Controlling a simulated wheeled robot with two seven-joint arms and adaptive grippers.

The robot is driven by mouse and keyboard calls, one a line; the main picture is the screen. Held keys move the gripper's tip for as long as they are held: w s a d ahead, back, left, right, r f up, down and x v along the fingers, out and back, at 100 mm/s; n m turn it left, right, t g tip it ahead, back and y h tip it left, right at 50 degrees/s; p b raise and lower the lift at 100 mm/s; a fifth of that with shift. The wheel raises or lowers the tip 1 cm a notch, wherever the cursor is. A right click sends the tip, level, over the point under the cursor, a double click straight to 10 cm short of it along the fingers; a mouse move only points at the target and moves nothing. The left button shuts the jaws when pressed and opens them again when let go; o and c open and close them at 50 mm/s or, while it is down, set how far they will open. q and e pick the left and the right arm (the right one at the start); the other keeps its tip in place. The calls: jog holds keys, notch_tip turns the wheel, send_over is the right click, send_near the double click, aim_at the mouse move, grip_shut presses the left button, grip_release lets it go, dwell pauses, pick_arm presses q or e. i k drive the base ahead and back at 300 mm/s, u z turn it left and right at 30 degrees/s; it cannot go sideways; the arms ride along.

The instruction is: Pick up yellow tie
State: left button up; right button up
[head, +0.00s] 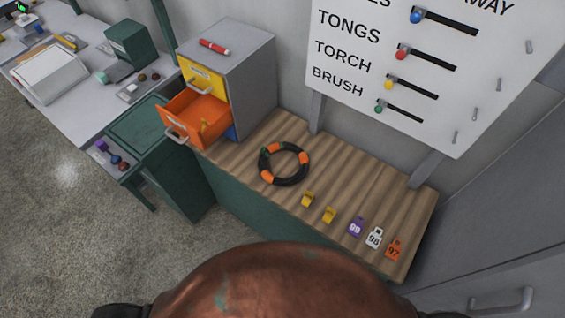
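Two small yellow pieces lie apart on the wooden bench top, one yellow piece (307,199) nearer the hose ring and the other yellow piece (329,214) to its lower right. They look like small clips or ties; I cannot tell their exact shape. A black and orange hose ring (284,164) lies on the bench to their upper left. Neither of my grippers is in view.
Purple (356,227), white (375,237) and orange (395,249) numbered tags lie at the bench's right end. A grey cabinet (255,75) with an open orange drawer (184,122) stands on the left. A labelled board (425,60) hangs behind. The bench (255,196) has free room.

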aim_at(204, 121)
jog(key=z, duration=3.3)
jog(key=k, duration=1.9)
jog(key=u, duration=1.7)
